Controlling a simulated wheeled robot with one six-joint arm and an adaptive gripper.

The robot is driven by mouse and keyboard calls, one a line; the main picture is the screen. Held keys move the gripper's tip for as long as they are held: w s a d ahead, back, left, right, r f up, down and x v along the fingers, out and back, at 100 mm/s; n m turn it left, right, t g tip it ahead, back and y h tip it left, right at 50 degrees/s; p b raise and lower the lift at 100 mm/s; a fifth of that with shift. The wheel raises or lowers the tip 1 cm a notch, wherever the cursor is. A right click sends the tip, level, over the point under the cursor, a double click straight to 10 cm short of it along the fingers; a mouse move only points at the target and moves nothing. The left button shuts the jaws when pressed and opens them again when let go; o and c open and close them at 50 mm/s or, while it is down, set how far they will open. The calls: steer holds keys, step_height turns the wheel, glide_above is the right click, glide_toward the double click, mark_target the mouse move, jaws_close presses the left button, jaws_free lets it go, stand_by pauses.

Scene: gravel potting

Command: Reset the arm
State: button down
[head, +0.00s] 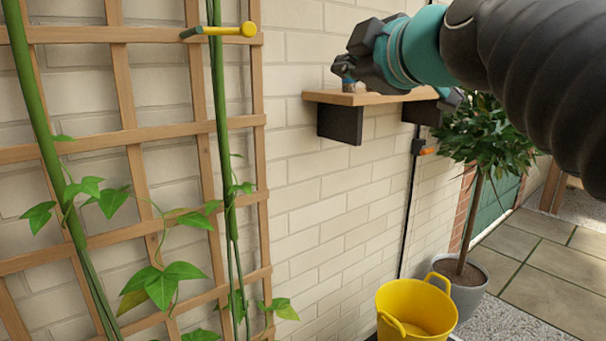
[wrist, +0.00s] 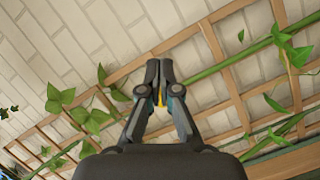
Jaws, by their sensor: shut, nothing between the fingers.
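My gripper (head: 345,70) is at the top of the head view, in front of the brick wall and over the left part of the wooden shelf (head: 325,97). In the wrist view my gripper (wrist: 158,68) has its fingers together with nothing held. Beyond it in that view are the wooden trellis (wrist: 215,50) and the wall. A small yellow piece shows between the finger links and cannot be made out clearly. In the head view the trellis (head: 125,85) stands at the left, apart from my gripper.
A yellow and teal peg-like piece (head: 235,30) sits at the trellis top by a green stem (head: 218,90). A yellow bucket (head: 425,310) and a potted tree (head: 485,140) stand below right. Paving lies right. A small tan object (head: 351,88) is on the shelf.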

steer(key=s+d+f+m+g+h, duration=0.15)
steer(key=f+m, duration=0.25)
steer(key=f, duration=0.4)
steer(key=s+f+m+g, duration=0.1)
steer(key=f+m+g, duration=0.15)
steer(key=f, duration=0.45)
steer(key=s+d+f+m+g+h, duration=0.15)
steer(key=f+m, duration=0.25)
steer(key=f, duration=0.4)
steer(key=s+d+f+m+g+h, duration=0.1)
steer(key=s+d+f+m+g, duration=0.1)
steer(key=s+f, duration=0.4)
steer(key=s+d+f+m+g+h, duration=0.1)
steer(key=s+d+f+m, duration=0.3)
steer(key=f, duration=0.9)
steer(key=shift+s+d+f+g+h, duration=0.35)
steer(key=shift+s+g, duration=0.5)
steer(key=shift+s, duration=0.3)
